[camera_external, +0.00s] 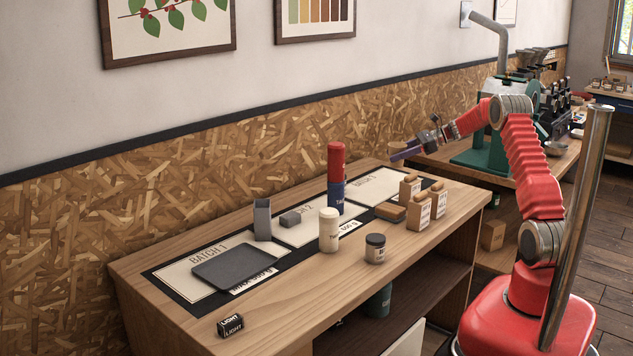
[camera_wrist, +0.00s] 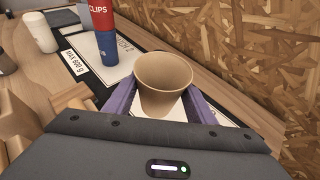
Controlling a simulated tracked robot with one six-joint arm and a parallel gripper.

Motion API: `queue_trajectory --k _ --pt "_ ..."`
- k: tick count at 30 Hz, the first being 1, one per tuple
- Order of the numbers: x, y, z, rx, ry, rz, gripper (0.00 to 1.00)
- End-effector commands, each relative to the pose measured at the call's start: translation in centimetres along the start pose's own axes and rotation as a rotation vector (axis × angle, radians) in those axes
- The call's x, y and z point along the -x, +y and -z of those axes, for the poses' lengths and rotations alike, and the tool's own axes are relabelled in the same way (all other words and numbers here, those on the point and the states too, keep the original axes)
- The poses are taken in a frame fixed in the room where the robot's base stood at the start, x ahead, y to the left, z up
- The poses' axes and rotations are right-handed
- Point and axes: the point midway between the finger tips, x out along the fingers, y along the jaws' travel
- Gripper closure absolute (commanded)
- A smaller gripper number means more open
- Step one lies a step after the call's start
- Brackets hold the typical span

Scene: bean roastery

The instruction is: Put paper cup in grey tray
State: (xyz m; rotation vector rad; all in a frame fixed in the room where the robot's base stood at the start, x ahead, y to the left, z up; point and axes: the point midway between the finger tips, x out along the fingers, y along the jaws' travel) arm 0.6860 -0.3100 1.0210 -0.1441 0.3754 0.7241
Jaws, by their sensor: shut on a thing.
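The tan paper cup (camera_wrist: 163,83) is held between the two purple fingers of my gripper, open end up in the wrist view. My gripper (camera_external: 405,152) is shut on it, raised near the BATCH 3 end of the bench. The flat dark grey tray (camera_external: 235,267) lies on the BATCH 1 panel at the left of the bench, well to the left of my gripper. Nothing is seen on the tray.
A red can on a blue can (camera_external: 336,195) stands tall between gripper and tray. A cream bottle (camera_external: 329,230), an upright grey holder (camera_external: 263,219), a dark-lidded jar (camera_external: 375,247) and several tan bags (camera_external: 419,212) stand nearby. A black LIGHT box (camera_external: 231,325) lies at front left.

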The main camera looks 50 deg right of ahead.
Motion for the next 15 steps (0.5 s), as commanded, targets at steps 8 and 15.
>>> queue_trajectory --k 8,15 --pt "3.1 0.0 -7.4 0.007 -0.001 0.002 0.70" --pt "5.3 0.0 -12.8 0.004 -0.001 0.002 0.70"
